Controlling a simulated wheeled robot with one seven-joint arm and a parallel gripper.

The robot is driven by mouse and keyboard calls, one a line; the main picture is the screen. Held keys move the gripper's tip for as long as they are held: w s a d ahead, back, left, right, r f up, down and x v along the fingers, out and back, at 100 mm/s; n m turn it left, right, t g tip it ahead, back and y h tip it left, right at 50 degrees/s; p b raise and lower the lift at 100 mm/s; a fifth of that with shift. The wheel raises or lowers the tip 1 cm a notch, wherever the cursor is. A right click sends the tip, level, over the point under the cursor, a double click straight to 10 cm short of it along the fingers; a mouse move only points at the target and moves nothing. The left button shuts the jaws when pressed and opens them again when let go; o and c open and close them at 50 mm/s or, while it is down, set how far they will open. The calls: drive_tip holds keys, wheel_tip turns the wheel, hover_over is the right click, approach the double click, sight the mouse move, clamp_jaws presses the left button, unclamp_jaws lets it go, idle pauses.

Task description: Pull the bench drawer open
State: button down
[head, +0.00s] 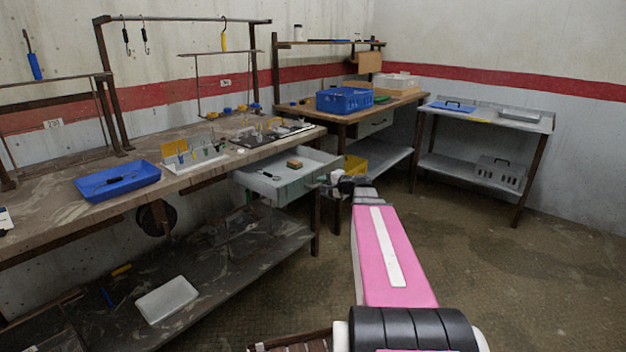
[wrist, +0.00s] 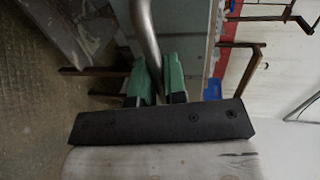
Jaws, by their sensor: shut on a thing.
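The bench drawer (head: 285,192) is a pale grey-green tray that stands well out from under the wooden bench top in the head view. A small brown block (head: 294,164) and a dark ring-like item (head: 268,175) lie inside it. My gripper (head: 326,182) is at the drawer's front. In the wrist view, its green fingers (wrist: 158,76) are shut on a curved grey metal handle (wrist: 143,25). The drawer's pale front (wrist: 186,32) shows beside the handle. In the head view my wrist hides part of the handle.
The bench (head: 215,172) carries a blue tray (head: 117,181) and a small rack (head: 193,157). A lower shelf (head: 205,265) holds a white tray (head: 167,299). A bench leg (head: 316,222) stands below the drawer. The floor (head: 490,260) at the right is clear.

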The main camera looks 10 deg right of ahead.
drive_tip(key=shift+f+v, duration=0.2)
drive_tip(key=shift+v, duration=0.8)
drive_tip(key=c, duration=1.2)
unclamp_jaws()
drive_tip(key=v, duration=1)
drive_tip(key=shift+s+d, duration=0.2)
drive_tip(key=shift+s, duration=0.15)
